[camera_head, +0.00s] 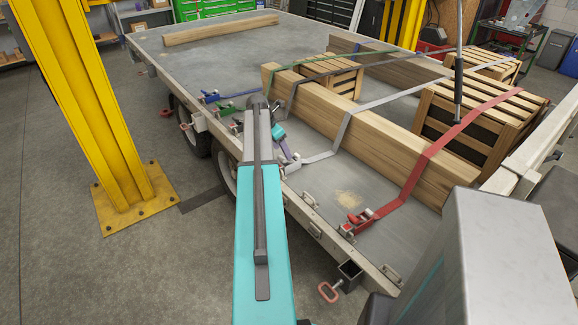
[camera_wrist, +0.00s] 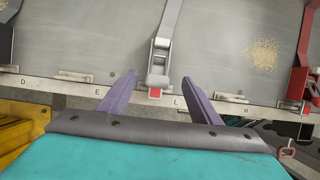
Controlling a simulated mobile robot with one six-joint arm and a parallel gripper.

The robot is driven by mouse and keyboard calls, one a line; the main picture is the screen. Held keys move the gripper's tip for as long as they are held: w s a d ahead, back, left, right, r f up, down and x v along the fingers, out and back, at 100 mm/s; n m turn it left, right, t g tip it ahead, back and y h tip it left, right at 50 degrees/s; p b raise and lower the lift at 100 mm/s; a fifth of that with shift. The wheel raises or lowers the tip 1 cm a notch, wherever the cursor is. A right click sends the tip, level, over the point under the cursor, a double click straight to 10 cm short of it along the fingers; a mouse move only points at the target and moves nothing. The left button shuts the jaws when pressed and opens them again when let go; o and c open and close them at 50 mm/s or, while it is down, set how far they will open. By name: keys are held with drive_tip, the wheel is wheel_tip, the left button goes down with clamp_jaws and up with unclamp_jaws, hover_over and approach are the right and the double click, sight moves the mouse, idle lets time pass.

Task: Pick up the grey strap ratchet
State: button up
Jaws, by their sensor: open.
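The grey strap ratchet (camera_wrist: 159,58) lies at the trailer's edge in the wrist view, with its grey strap running up across the deck. A small red piece shows at its lower end. In the head view the ratchet (camera_head: 292,166) sits at the near end of the grey strap, partly hidden by my arm. My gripper (camera_wrist: 160,77) is open, with one purple finger on each side of the ratchet's lower end in the picture. The fingers look apart from it; their height above it is hard to tell. My gripper also shows in the head view (camera_head: 283,148).
A red ratchet (camera_head: 360,218) with a red strap lies to the right. Blue (camera_head: 210,97) and green ratchets (camera_head: 226,108) lie to the left. A long timber beam (camera_head: 385,150) and wooden crates (camera_head: 470,125) stand beyond. A yellow post (camera_head: 90,110) stands left.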

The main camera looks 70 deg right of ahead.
sight(289, 162)
drive_tip(key=shift+p+x, duration=0.4)
drive_tip(key=shift+x, duration=2.35)
drive_tip(key=shift+s+d+f+p, duration=0.1)
drive_tip(key=shift+d+f+p, duration=0.4)
drive_tip(key=shift+f, duration=0.25)
drive_tip(key=shift+p+x, duration=0.45)
drive_tip(key=shift+x, duration=1.3)
drive_tip(key=c, duration=1.3)
drive_tip(key=shift+c, duration=0.5)
drive_tip(key=shift+r, duration=0.1)
